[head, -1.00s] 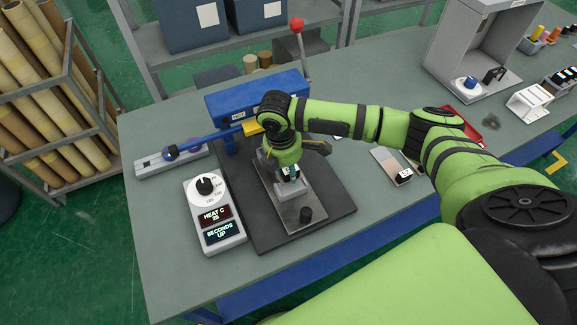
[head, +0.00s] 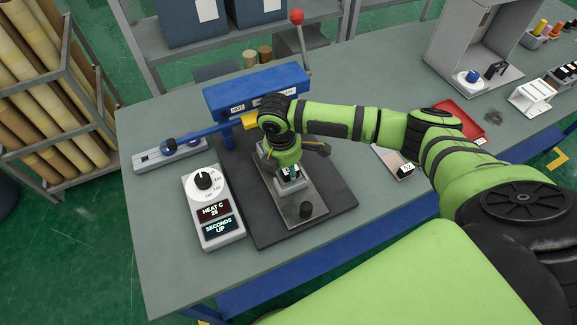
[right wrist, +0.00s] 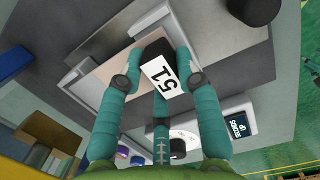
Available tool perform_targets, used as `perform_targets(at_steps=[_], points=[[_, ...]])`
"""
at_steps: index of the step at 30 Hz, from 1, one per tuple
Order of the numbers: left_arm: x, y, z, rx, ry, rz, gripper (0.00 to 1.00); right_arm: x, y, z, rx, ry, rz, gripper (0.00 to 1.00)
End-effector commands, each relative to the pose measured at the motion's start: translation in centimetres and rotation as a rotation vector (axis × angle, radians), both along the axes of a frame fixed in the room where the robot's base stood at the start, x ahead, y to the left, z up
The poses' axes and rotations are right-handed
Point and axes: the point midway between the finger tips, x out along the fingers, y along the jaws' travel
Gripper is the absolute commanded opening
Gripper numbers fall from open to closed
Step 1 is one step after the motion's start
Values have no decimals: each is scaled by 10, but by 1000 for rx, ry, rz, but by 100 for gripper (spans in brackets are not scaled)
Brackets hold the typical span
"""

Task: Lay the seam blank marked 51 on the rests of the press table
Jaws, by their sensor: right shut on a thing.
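In the right wrist view, the seam blank marked 51 (right wrist: 166,80) shows its white label and black block between my fingers. A pale tan piece that looks like part of it extends to the upper left. My right gripper (right wrist: 160,72) is shut on the black block. In the head view my right gripper (head: 289,176) points down over the metal press table (head: 300,208). The gripper hides most of the blank and the rests, so I cannot tell whether the blank touches them. My left gripper is in neither view.
The blue press head (head: 258,90), with a red-knobbed lever (head: 297,17), stands behind the press table. A heat and seconds control box (head: 213,210) is to its left. Another blank (head: 399,165) with a black block lies to the right, near a red tray (head: 462,124).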

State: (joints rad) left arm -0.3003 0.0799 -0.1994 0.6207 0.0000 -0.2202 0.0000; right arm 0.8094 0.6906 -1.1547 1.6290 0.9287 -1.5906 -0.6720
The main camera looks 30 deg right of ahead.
Motion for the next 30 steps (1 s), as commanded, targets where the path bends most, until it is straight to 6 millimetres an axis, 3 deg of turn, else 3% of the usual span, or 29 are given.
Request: perform_targets(at_steps=[4,5,6,7,20,30], points=[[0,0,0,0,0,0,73,0,0,0,0,-1,0,1],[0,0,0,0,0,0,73,0,0,0,0,-1,0,38],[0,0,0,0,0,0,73,0,0,0,0,-1,0,54],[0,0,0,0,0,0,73,0,0,0,0,-1,0,62],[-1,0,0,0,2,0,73,1,1,8,0,-2,0,62],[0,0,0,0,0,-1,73,2,9,74,1,-6,1,62]])
